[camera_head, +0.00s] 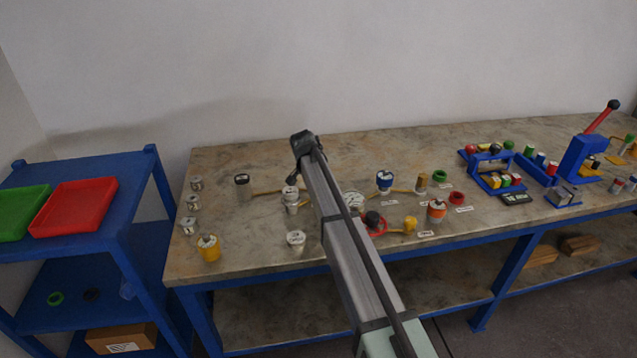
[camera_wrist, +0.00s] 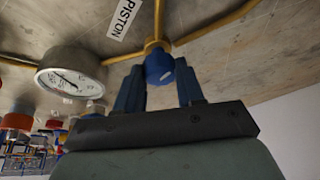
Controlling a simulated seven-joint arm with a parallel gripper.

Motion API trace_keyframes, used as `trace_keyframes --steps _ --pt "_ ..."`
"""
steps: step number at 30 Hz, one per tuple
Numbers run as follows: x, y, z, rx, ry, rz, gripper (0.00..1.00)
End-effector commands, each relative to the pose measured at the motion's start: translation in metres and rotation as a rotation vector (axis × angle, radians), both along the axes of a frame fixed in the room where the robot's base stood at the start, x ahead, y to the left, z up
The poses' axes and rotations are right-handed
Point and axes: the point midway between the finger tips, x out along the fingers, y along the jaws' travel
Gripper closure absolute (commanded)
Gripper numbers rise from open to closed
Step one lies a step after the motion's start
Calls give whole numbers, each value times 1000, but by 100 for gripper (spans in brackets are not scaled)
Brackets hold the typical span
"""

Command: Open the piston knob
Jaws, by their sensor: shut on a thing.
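The piston knob (camera_wrist: 159,68) is a small blue knob on a brass pipe fitting (camera_wrist: 156,45) in the wrist view. My gripper (camera_wrist: 160,78) has one dark blue finger on each side of the knob and is shut on it. A white label reading PISTON (camera_wrist: 124,18) lies on the bench beside the fitting. In the head view I cannot make out the knob or the fingers; my arm covers part of the bench there.
A round pressure gauge (camera_wrist: 70,80) stands left of my gripper in the wrist view. Brass pipes (camera_wrist: 220,22) run from the fitting. In the head view, flanged vessels, a yellow cup (camera_head: 208,248) and a blue press (camera_head: 580,158) stand on the stone-topped bench (camera_head: 255,215).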

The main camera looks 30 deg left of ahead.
Motion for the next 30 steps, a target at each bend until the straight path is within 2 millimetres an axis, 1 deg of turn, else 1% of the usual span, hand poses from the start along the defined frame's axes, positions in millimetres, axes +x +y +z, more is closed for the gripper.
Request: trace_keyframes --steps 10,11,15,18,26,30 --pt "0 0 -1 0 1 -2 93" --pt "0 0 -1 0 1 -2 59" --pt "0 0 0 0 1 -2 46" --pt "0 0 0 -1 1 -1 38" --pt "-1 0 1 0 0 -1 38" --pt "-5 0 11 1 -1 -1 38"
